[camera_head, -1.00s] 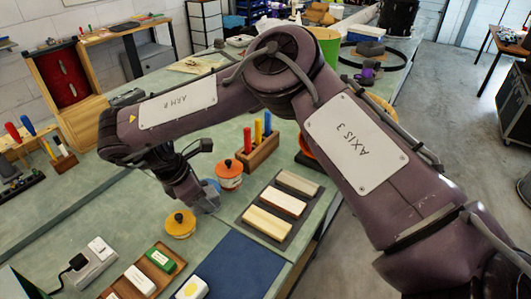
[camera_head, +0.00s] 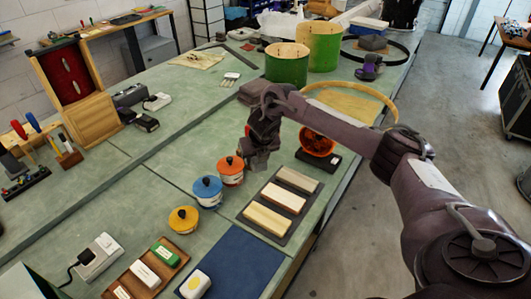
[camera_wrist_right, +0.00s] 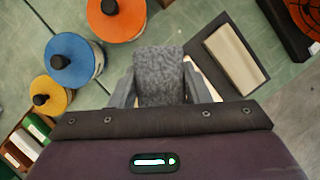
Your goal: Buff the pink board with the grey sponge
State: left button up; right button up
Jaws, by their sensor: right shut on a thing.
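My right gripper (camera_head: 260,160) is beside the orange-lidded jar in the head view, at the left of the far end of a dark tray of boards. It is shut on the grey sponge (camera_wrist_right: 160,75), a speckled block between its fingers in the right wrist view. The tray (camera_head: 251,205) holds a tan board (camera_head: 297,179), a pale, slightly pinkish middle board (camera_head: 283,197) and a cream board (camera_head: 268,220). None looks clearly pink; the middle one is nearest. In the wrist view my gripper hides part of the boards. My left gripper is not in view.
Yellow (camera_head: 183,220), blue (camera_head: 207,191) and orange (camera_head: 231,171) lidded jars stand close left of the tray. An orange round item on a black base (camera_head: 318,158) is beyond it. A blue mat (camera_head: 240,263) lies in front. The bench's right edge is near.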

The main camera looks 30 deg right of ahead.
aim_at(265, 164)
jog(key=shift+n, duration=0.7)
jog(key=shift+s+d+f+b, duration=0.1)
jog(key=shift+d+f+b, duration=0.4)
jog(key=shift+f, duration=0.25)
jog(key=shift+d+f+b, duration=0.45)
jog(key=shift+f, duration=0.35)
jog(key=shift+s+d+f+b, duration=0.1)
jog(key=shift+d+f+b, duration=0.4)
jog(key=shift+f, duration=0.25)
jog(key=shift+a, duration=0.1)
